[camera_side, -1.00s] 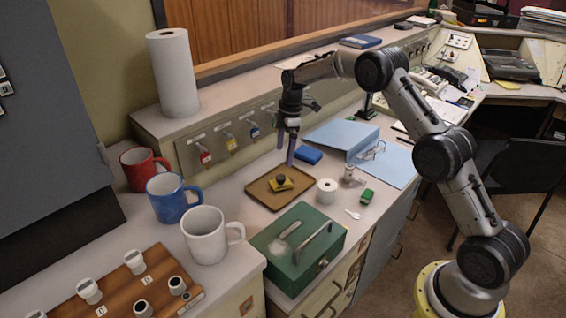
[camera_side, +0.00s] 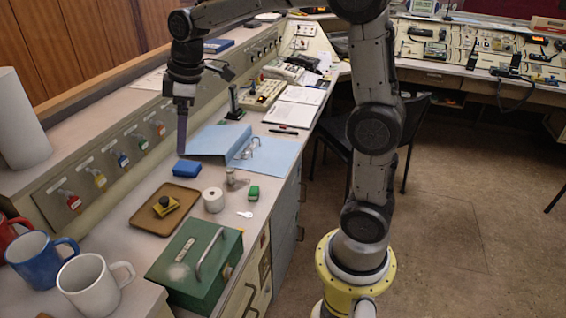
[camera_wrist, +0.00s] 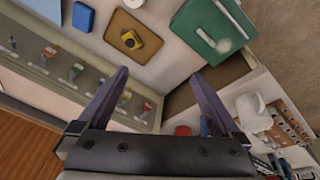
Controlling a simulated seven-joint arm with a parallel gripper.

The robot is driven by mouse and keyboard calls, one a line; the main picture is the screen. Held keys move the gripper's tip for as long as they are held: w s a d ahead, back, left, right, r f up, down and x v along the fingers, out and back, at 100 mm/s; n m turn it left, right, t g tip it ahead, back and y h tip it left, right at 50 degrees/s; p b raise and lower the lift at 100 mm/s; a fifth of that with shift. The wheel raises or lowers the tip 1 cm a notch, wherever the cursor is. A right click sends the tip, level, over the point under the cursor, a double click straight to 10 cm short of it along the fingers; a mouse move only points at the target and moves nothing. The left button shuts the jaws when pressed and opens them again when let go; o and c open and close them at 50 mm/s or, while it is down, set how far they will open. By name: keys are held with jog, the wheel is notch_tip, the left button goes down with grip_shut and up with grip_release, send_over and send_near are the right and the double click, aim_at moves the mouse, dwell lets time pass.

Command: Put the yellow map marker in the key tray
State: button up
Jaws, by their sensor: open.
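The yellow map marker (camera_side: 165,206), with a dark top, rests inside the brown key tray (camera_side: 179,192) on the counter. In the wrist view the marker (camera_wrist: 130,39) also lies within the tray (camera_wrist: 117,22), beyond my fingertips. My gripper (camera_side: 181,152) is raised above the counter, behind the tray and near the blue block (camera_side: 187,168). The wrist view shows its two fingers (camera_wrist: 158,74) spread wide with nothing between them. In the side view one finger mostly hides the other. My gripper is apart from the marker and the tray.
A green box (camera_side: 196,262) with a handle stands in front of the tray. A white roll (camera_side: 213,200), a small green block (camera_side: 254,193) and an open blue folder (camera_side: 222,144) lie to the right. Mugs (camera_side: 92,285) stand left. Key tags (camera_side: 122,159) hang along the back panel.

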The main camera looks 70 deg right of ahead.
jog(key=s+a+m+t, duration=0.1)
jog(key=s+m, duration=0.2)
jog(key=s, duration=0.9)
jog(key=s+a+f+m+t, duration=0.1)
jog(key=s+a+m, duration=0.1)
jog(key=s, duration=1)
jog(key=shift+a+f+m+t, duration=0.2)
jog(key=shift+m+t, duration=0.1)
jog(key=shift+m, duration=0.5)
